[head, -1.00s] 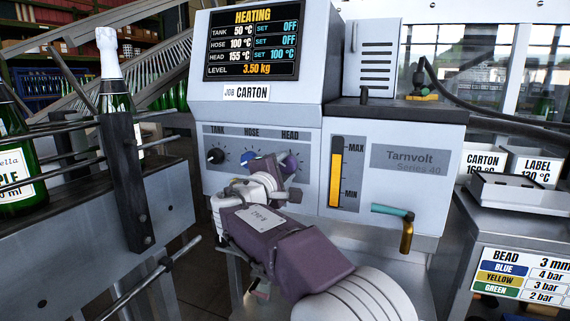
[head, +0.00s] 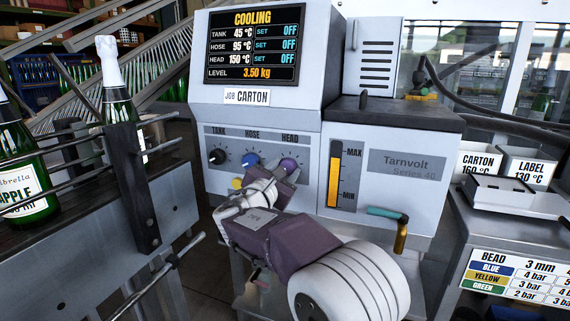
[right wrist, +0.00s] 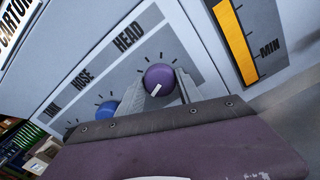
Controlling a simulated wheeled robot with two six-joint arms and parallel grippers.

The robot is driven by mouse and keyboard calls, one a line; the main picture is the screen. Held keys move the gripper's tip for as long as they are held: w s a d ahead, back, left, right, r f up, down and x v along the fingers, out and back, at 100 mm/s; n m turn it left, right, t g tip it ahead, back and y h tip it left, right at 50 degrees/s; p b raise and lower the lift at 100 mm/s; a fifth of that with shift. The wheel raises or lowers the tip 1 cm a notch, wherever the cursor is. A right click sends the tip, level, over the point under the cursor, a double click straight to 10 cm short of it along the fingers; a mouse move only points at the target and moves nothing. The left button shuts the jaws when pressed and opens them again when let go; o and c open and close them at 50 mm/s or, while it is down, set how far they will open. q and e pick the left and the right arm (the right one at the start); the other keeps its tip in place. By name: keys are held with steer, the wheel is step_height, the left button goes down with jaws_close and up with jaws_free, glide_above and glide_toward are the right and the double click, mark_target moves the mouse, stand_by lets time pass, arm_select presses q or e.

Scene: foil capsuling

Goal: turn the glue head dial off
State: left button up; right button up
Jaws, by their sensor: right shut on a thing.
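The purple head dial (head: 289,166) sits under the HEAD label on the glue machine's front panel. In the right wrist view the dial (right wrist: 160,77) shows a short white mark at its lower left. My right gripper (head: 284,174) is shut on the head dial, with its fingers on either side of the knob in the right wrist view (right wrist: 168,92). The display (head: 253,46) reads COOLING, with tank, hose and head all set OFF and the head at 150 °C. My left gripper is not in view.
The black tank dial (head: 217,157) and blue hose dial (head: 249,160) are to the left of the head dial. A level gauge (head: 335,174) and a teal-handled tap (head: 388,213) are to the right. A conveyor with bottles (head: 118,95) stands at the left.

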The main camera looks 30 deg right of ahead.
steer(key=shift+f+n+p, duration=0.1)
steer(key=shift+n+p, duration=0.35)
steer(key=shift+n, duration=0.35)
steer(key=o, duration=1.4)
steer(key=shift+c, duration=0.2)
